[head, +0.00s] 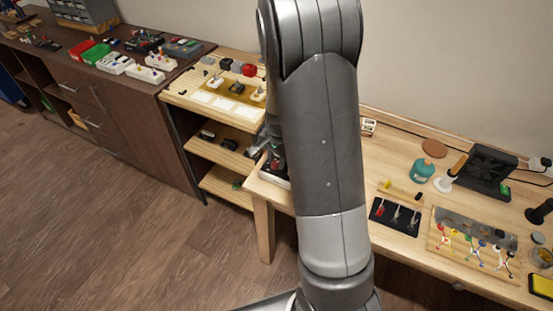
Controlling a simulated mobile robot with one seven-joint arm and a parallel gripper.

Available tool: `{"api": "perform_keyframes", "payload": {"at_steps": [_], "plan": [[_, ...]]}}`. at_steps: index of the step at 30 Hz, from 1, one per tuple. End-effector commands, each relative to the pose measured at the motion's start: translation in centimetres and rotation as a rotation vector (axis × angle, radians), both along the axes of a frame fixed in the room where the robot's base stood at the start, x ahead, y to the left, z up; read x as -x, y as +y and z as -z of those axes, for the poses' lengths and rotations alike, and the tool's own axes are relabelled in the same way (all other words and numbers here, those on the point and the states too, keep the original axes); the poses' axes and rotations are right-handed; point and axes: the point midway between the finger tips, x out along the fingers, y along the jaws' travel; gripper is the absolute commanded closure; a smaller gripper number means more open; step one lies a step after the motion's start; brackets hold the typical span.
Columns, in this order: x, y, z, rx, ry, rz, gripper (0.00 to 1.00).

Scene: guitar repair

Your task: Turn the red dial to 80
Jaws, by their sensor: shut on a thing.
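My arm fills the middle of the head view and hides most of the work spot behind it. A small part of my gripper (274,146) shows at the arm's left edge, above a small device (273,179) on the left end of the light wooden workbench. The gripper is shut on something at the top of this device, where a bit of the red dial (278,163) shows. The fingertips, the dial's scale and its pointer are too small or hidden to read.
A light shelf unit (221,158) and a dark cabinet (130,120) stand at left. The floor (90,220) is clear at front left.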

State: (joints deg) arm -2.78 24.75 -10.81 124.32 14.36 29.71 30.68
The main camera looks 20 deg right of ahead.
Motion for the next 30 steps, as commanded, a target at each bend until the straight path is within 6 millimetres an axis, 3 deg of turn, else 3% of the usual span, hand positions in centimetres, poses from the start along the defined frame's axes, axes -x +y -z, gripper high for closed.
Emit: {"api": "perform_keyframes", "payload": {"at_steps": [9, 24, 25, 30], "plan": [[-0.07, 0.04, -0.04, 0.000, -0.003, 0.102, 0.96], [-0.06, 0.04, -0.04, 0.000, -0.003, 0.118, 0.96], [-0.06, 0.04, -0.04, 0.000, -0.003, 0.118, 0.71], [-0.02, 0.02, -0.02, -0.001, -0.002, 0.117, 0.57]]}}
